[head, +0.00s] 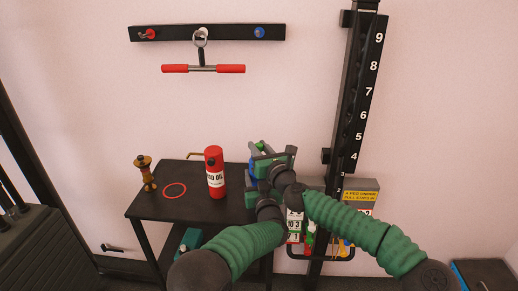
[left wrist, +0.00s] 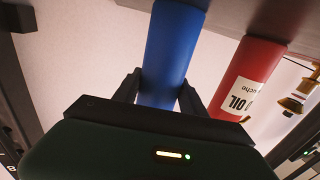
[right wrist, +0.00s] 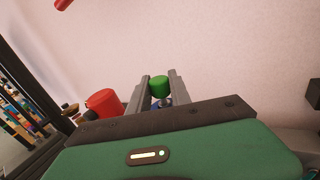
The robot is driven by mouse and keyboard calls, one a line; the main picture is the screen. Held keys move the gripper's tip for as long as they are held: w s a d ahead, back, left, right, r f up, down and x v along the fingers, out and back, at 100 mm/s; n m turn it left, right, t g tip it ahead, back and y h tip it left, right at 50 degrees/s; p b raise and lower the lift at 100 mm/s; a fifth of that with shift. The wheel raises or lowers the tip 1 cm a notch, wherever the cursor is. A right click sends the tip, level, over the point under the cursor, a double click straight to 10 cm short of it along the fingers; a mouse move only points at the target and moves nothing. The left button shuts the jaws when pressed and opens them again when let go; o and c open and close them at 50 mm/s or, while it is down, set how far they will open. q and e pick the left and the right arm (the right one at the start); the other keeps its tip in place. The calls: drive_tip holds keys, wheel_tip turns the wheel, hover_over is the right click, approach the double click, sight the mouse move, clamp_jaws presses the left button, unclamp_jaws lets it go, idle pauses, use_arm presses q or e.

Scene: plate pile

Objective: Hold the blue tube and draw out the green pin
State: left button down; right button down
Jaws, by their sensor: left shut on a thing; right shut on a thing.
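The blue tube (left wrist: 170,50) stands on the table beside the red bottle. My left gripper (left wrist: 160,88) is shut around it, a finger on each side. In the head view only a sliver of the tube (head: 253,172) shows behind my grippers. The green pin (right wrist: 159,86) has a round green top, and my right gripper (right wrist: 160,80) is shut on it from both sides. A bit of blue shows just below the green top in the right wrist view. How deep the pin sits in the tube is hidden.
The dark table (head: 190,207) also holds a red oil bottle (head: 214,172), a brass-coloured object (head: 145,174) and a red ring (head: 175,190). A rail (head: 205,33) with a red-handled bar (head: 203,68) is on the wall. A numbered post (head: 365,95) stands at right.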

drive_tip(key=shift+r, duration=4.4)
use_arm(q)
drive_tip(key=c, duration=0.6)
unclamp_jaws()
